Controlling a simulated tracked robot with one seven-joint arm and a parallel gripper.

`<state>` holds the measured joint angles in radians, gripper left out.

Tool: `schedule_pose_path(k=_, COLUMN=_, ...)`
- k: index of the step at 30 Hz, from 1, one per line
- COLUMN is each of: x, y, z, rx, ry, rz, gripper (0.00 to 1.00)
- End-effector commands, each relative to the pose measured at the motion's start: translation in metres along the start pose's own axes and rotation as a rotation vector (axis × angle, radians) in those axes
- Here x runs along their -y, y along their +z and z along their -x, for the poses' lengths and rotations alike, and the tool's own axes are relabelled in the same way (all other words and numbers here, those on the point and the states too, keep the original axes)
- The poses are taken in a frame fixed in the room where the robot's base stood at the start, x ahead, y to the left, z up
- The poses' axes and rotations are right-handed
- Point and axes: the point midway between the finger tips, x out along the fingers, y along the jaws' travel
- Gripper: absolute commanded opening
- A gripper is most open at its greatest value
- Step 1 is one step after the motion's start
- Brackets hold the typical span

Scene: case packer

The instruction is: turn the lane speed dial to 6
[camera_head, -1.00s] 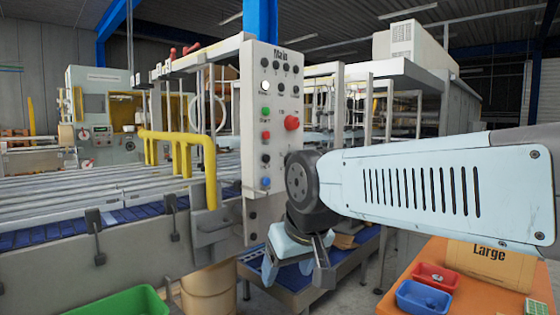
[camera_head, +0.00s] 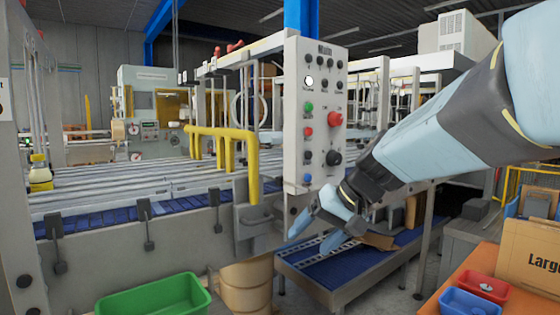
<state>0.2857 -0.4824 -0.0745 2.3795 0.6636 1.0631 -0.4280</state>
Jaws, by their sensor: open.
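The control panel (camera_head: 318,185) is a tall pale grey box with rows of buttons and knobs. A large black dial (camera_head: 333,158) sits low on its right side, under a red mushroom button (camera_head: 334,119). It may be the lane speed dial, but its label and numbers are too small to read. My gripper (camera_head: 319,236) is open and empty, its pale blue fingers pointing down and left. It appears below the dial, by the panel's lower end, and is not on the dial.
A conveyor with grey rollers (camera_head: 120,190) and a yellow pipe rail (camera_head: 220,133) lies left of the panel. A lower blue conveyor (camera_head: 335,282) runs beneath my gripper. A green bin (camera_head: 155,298) is at front left. An orange table (camera_head: 455,280) holds red and blue bins at right.

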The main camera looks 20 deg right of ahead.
Motion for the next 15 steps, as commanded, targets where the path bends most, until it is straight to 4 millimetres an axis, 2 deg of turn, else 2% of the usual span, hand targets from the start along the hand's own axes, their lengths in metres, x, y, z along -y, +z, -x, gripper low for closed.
schedule_pose_path(k=1, x=-0.004, y=-0.017, z=0.002, rx=-0.021, ry=-0.054, rz=-0.042, gripper=0.74)
schedule_pose_path(k=5, x=-0.014, y=-0.062, z=0.015, rx=-0.116, ry=-0.207, rz=-0.113, gripper=0.74)
schedule_pose_path(k=8, x=-0.029, y=-0.1, z=0.031, rx=-0.222, ry=-0.314, rz=-0.158, gripper=0.74)
schedule_pose_path(k=12, x=-0.065, y=-0.153, z=0.063, rx=-0.414, ry=-0.435, rz=-0.206, gripper=0.74)
schedule_pose_path(k=15, x=-0.095, y=-0.183, z=0.09, rx=-0.56, ry=-0.493, rz=-0.224, gripper=0.74)
